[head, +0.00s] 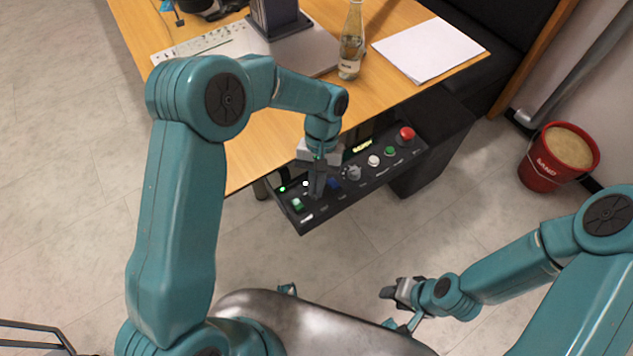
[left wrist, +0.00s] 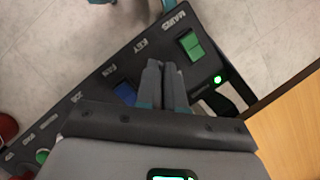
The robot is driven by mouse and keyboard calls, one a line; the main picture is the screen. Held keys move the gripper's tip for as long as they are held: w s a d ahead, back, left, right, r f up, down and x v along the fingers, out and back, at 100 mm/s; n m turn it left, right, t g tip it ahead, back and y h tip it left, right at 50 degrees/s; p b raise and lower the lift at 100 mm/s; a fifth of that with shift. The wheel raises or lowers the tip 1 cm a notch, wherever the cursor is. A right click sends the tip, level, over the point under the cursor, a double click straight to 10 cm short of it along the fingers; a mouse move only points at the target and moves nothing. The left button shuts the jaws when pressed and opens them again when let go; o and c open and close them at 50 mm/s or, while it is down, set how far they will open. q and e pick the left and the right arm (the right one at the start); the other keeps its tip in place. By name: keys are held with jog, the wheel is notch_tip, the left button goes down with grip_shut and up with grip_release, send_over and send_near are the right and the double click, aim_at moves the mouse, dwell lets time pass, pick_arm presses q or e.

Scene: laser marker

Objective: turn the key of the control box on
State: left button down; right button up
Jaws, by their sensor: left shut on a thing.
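The black control box (head: 340,200) is mounted at the front edge of the desk. My left gripper (head: 316,192) points down at its panel, between the green rocker switch (head: 297,204) and the blue switch (head: 334,184). In the left wrist view, the left gripper's fingers (left wrist: 166,68) are nearly together beside the label KEY (left wrist: 142,48), shut on the key, which they hide. I cannot see how far the key is turned. A green lamp (left wrist: 217,79) glows next to the green MAINS switch (left wrist: 191,45). My right gripper (head: 395,291) is away from the box, low at right.
The panel also carries a knob (head: 353,173), a white button (head: 374,160), a green button (head: 390,152) and a red button (head: 406,134). On the desk (head: 250,145) are a bottle (head: 351,45) and paper (head: 428,50). A red bucket (head: 545,170) stands on the floor at right.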

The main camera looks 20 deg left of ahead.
pick_arm(q)
jog(key=c, duration=1.3)
grip_release()
jog(key=shift+o, duration=0.2)
jog(key=shift+r, duration=0.1)
jog(key=p+v, duration=0.2)
jog(key=v, duration=1.4)
jog(key=shift+w, duration=0.15)
